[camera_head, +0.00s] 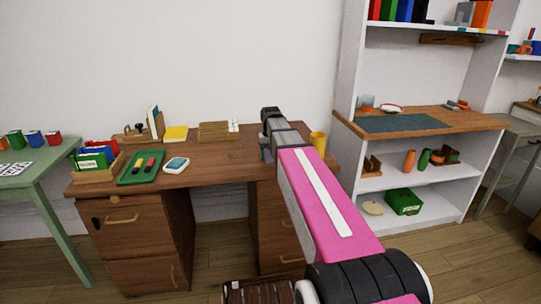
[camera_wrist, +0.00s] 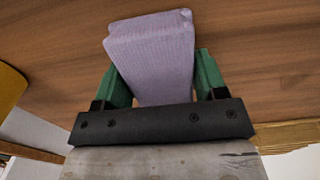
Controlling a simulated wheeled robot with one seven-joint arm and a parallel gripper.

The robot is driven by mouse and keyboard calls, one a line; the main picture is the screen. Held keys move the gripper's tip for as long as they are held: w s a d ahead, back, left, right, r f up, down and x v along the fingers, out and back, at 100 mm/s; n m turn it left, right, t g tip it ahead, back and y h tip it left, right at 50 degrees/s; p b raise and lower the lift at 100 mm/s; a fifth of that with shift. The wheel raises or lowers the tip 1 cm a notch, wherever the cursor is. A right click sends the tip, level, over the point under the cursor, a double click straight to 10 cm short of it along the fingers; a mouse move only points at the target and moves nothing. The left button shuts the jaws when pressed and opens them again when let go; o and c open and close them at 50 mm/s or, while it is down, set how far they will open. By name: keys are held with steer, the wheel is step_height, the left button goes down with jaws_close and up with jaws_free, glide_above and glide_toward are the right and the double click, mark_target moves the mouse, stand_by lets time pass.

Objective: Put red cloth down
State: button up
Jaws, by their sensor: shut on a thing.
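My gripper (camera_wrist: 158,78) is shut on a pale lavender, ribbed, block-shaped thing (camera_wrist: 150,50), with a green finger on each side of it. It looks like a folded cloth; I see no red cloth. Brown wooden desk surface (camera_wrist: 265,60) lies behind it; whether the held thing touches the wood I cannot tell. In the head view my gripper (camera_head: 268,153) is over the right part of the brown desk (camera_head: 225,165), mostly hidden by my pink arm. The held thing is hidden there.
A yellow cup (camera_head: 318,141) stands just right of my gripper. A wooden organizer (camera_head: 213,131), yellow pad (camera_head: 176,133), green tray (camera_head: 141,168) and white-and-teal device (camera_head: 176,165) occupy the desk. Bare wood lies between the device and my gripper. A white shelf (camera_head: 350,80) stands right.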

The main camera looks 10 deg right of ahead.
steer(key=shift+f, duration=0.3)
steer(key=o, duration=1.1)
steer(key=shift+f, duration=0.1)
steer(key=shift+c, duration=0.2)
steer(key=shift+s, duration=0.1)
steer(key=shift+d, duration=0.1)
steer(key=shift+d+r, duration=0.1)
steer(key=shift+r, duration=0.25)
step_height(320, 180, up, 12)
steer(key=shift+a, duration=0.2)
